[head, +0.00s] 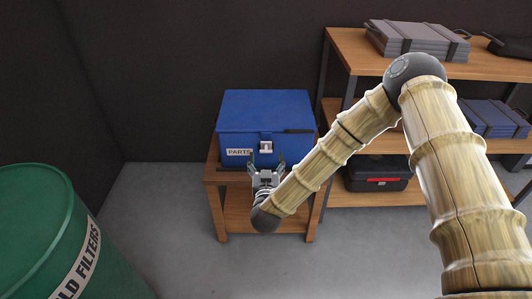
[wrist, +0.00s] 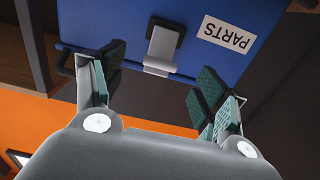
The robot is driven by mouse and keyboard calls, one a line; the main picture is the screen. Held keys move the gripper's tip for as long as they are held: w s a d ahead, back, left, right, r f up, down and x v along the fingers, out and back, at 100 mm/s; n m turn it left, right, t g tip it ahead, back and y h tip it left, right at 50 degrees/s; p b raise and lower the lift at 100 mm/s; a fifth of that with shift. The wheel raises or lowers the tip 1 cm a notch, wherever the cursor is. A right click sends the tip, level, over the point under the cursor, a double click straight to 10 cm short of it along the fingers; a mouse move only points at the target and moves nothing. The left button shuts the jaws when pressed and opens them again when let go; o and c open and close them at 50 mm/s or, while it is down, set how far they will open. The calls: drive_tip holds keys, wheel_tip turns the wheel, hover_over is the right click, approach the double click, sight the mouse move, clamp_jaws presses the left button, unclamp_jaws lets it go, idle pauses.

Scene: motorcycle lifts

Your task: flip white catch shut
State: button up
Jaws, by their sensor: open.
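A blue parts box (head: 240,118) stands on a small wooden table, with a white "PARTS" label on its front. The white catch (head: 266,146) is on the box's front face, right of the label. In the wrist view, which shows the box upside down, the catch (wrist: 162,47) is a pale plate on the blue front (wrist: 110,20). My gripper (head: 267,167) is in front of the box, just below the catch. In the wrist view its green-padded fingers (wrist: 153,88) are spread apart, with nothing between them. I cannot tell whether a finger touches the box.
The wooden table (head: 214,176) has an open lower shelf. A green drum (head: 35,215) stands at the lower left. Wooden shelving (head: 345,45) with cases stands at the right, close behind my arm. Grey floor between drum and table is clear.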

sight(266, 150)
drive_tip(key=shift+w, duration=2.6)
